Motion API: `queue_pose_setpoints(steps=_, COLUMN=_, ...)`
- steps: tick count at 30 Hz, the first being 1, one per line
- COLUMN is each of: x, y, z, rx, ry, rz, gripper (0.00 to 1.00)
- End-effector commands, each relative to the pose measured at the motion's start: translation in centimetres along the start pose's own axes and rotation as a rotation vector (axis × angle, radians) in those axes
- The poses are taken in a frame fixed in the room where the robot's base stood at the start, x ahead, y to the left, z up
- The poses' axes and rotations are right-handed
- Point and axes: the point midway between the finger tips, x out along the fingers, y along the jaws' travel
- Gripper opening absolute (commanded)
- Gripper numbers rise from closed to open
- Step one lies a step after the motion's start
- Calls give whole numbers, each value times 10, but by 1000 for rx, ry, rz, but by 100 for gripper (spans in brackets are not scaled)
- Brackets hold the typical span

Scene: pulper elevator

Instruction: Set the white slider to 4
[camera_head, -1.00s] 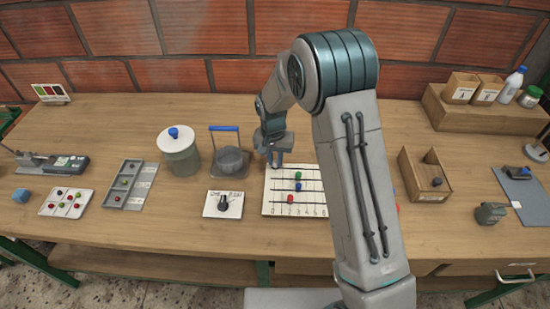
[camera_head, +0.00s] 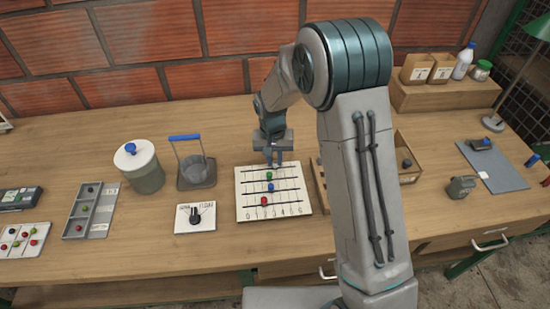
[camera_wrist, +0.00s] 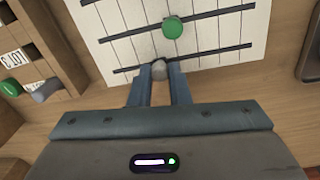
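The white slider (camera_wrist: 159,70) is a pale bead on the top wire of the white slider board (camera_head: 244,216). In the wrist view it sits between the two fingertips of my gripper (camera_wrist: 161,73). The fingers are close on both sides of it; whether they press on it is unclear. In the head view my gripper (camera_head: 275,161) hides the white slider at the board's top edge, near the middle. Below it are the green slider (camera_head: 270,175), blue slider (camera_head: 271,188) and red slider (camera_head: 264,201). A number scale runs along the bottom; the white slider's exact number is unreadable.
A dial panel (camera_head: 195,217) and a blue-handled basket (camera_head: 196,172) stand left of the board. A wooden box (camera_head: 408,176), partly behind my arm, is to its right. The table behind the board is clear.

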Motion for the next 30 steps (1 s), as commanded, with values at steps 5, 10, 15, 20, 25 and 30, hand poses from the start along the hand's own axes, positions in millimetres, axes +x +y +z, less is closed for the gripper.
queue_pose_setpoints(steps=5, x=-1, y=1, z=-1, rx=4, ry=2, rz=-1, gripper=39)
queue_pose_setpoints(steps=10, x=-1, y=1, z=-1, rx=5, ry=1, rz=0, gripper=39)
queue_pose_setpoints(steps=15, x=-13, y=1, z=-1, rx=5, ry=2, rz=-1, gripper=39)
queue_pose_setpoints(steps=20, x=-45, y=1, z=-2, rx=5, ry=7, rz=-3, gripper=39)
queue_pose_setpoints(steps=25, x=-85, y=1, z=-2, rx=5, ry=7, rz=-2, gripper=39)
queue_pose_setpoints(steps=30, x=-117, y=1, z=-2, rx=4, ry=5, rz=-1, gripper=39)
